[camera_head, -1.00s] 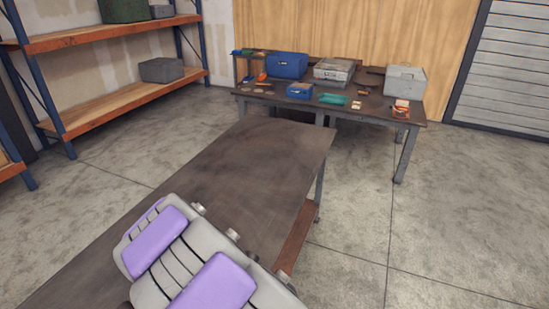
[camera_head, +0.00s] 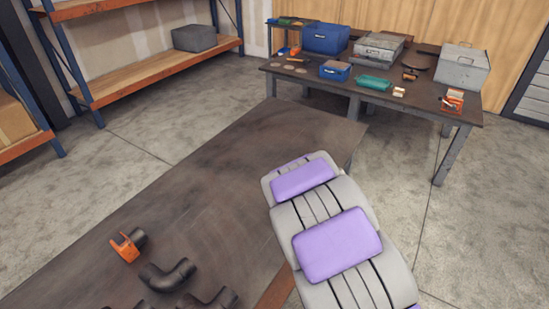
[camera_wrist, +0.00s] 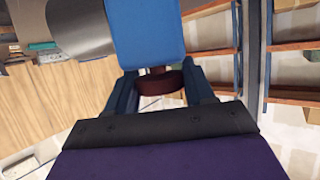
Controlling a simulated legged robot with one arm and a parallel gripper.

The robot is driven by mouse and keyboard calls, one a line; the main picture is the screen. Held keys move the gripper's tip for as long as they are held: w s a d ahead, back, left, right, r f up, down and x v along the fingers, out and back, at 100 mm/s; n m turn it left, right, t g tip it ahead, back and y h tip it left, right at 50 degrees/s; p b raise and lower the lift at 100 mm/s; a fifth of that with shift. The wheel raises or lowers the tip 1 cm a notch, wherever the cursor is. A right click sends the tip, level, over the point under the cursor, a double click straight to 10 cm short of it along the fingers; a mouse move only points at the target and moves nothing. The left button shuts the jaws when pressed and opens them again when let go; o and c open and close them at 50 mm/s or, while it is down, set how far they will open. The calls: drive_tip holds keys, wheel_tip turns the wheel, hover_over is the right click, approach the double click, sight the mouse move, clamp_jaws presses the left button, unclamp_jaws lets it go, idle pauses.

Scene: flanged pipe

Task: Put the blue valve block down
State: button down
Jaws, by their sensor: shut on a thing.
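In the wrist view the blue valve block (camera_wrist: 145,28) is held out in front of my gripper (camera_wrist: 160,82). A dark red round part (camera_wrist: 160,84) on its near side sits between the two fingers, and the fingers are shut on it. A grey rounded part (camera_wrist: 68,22) shows beside the block at the upper left. The far end of the block is cut off by the frame. In the head view the valve block and my gripper are not visible; only my grey and purple arm shows, over the right side of the near table.
The near dark table (camera_head: 190,190) has a wide bare top. Black pipe elbows (camera_head: 168,275) and an orange piece (camera_head: 126,247) lie at its front left. A back bench (camera_head: 345,95) holds boxes and small parts. A shelf rack (camera_head: 160,68) stands at the left.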

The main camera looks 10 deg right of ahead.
drive_tip(key=s+a+f+n+g+y, duration=0.25)
drive_tip(key=s+a+n+y, duration=0.2)
drive_tip(key=a, duration=0.25)
drive_tip(key=s+a+f+n+g+y, duration=0.2)
drive_tip(key=s+a+f+n+y, duration=0.1)
drive_tip(key=s+a, duration=0.35)
drive_tip(key=w+f+b, duration=0.1)
drive_tip(key=w+f, duration=0.1)
drive_tip(key=w, duration=0.6)
drive_tip(key=w+f+b, duration=0.2)
drive_tip(key=w+f, duration=0.1)
drive_tip(key=w, duration=0.5)
drive_tip(key=shift+a+f, duration=0.1)
drive_tip(key=shift+a, duration=0.05)
drive_tip(key=shift+c, duration=2.1)
unclamp_jaws()
drive_tip(key=shift+g, duration=0.25)
